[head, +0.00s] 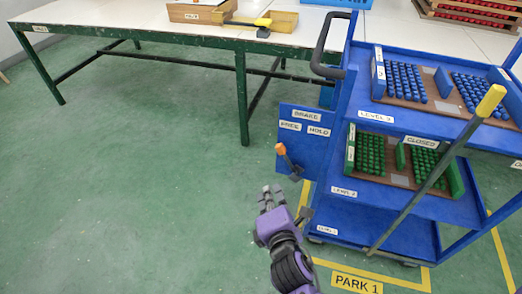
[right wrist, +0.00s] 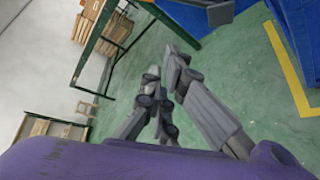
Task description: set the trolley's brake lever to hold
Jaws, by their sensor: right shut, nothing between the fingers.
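The blue trolley (head: 352,205) stands at the right of the head view. Its brake panel (head: 300,117) carries the labels BRAKE, FREE and HOLD. The orange-tipped brake lever (head: 287,159) leans left, its tip below the FREE label. My right gripper (head: 271,192) is shut and empty, just below and left of the lever, with a small gap apparent in the head view. In the right wrist view its fingers (right wrist: 164,67) are close together with nothing between them. A grey part shows beyond them; I cannot tell what it is. My left gripper is not in view.
A long grey pole with a yellow end (head: 435,172) slants across the trolley's front. Trays of blue pegs (head: 445,105) and green pegs (head: 398,184) stand on its shelves. A green-framed table (head: 150,37) is behind. Open green floor (head: 130,190) lies left.

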